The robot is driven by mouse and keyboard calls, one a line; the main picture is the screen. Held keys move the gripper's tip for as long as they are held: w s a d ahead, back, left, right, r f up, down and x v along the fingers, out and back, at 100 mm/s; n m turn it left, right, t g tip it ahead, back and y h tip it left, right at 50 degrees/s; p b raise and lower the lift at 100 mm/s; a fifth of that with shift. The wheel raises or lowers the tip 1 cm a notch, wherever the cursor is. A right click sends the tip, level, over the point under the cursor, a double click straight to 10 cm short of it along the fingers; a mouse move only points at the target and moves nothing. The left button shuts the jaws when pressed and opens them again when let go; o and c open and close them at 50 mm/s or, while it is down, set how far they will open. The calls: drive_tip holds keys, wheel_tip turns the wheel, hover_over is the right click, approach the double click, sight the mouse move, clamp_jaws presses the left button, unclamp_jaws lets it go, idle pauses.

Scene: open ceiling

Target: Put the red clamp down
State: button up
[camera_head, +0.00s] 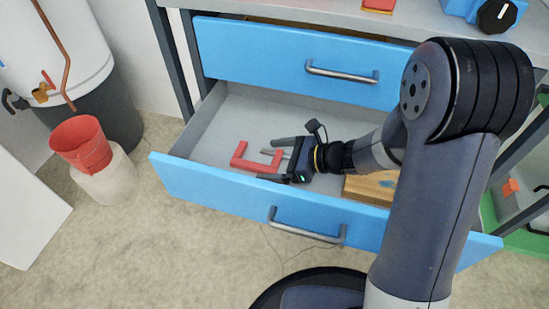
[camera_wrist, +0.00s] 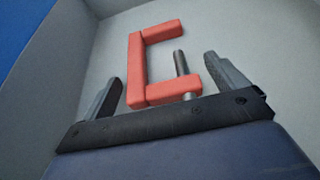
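The red clamp (camera_head: 239,156) is C-shaped and appears to lie on the grey floor of the open lower blue drawer (camera_head: 216,185), toward its left end. In the wrist view the red clamp (camera_wrist: 138,70) shows its metal screw, with its lower arm between my fingers. My gripper (camera_head: 274,161) is low inside the drawer, pointing left at the clamp. In the wrist view my gripper (camera_wrist: 163,88) has its fingers spread, one on each side of the clamp, with narrow gaps beside it.
A wooden block (camera_head: 370,190) lies in the drawer behind my gripper, partly hidden by my arm. The upper blue drawer (camera_head: 290,55) is above. A red bucket (camera_head: 81,143) stands on a pale container at left. The drawer floor left of the clamp is clear.

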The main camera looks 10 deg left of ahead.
drive_tip(key=shift+r, duration=0.25)
drive_tip(key=p+v, duration=0.4)
drive_tip(key=v, duration=0.8)
drive_tip(key=shift+f, duration=0.15)
idle(0.9)
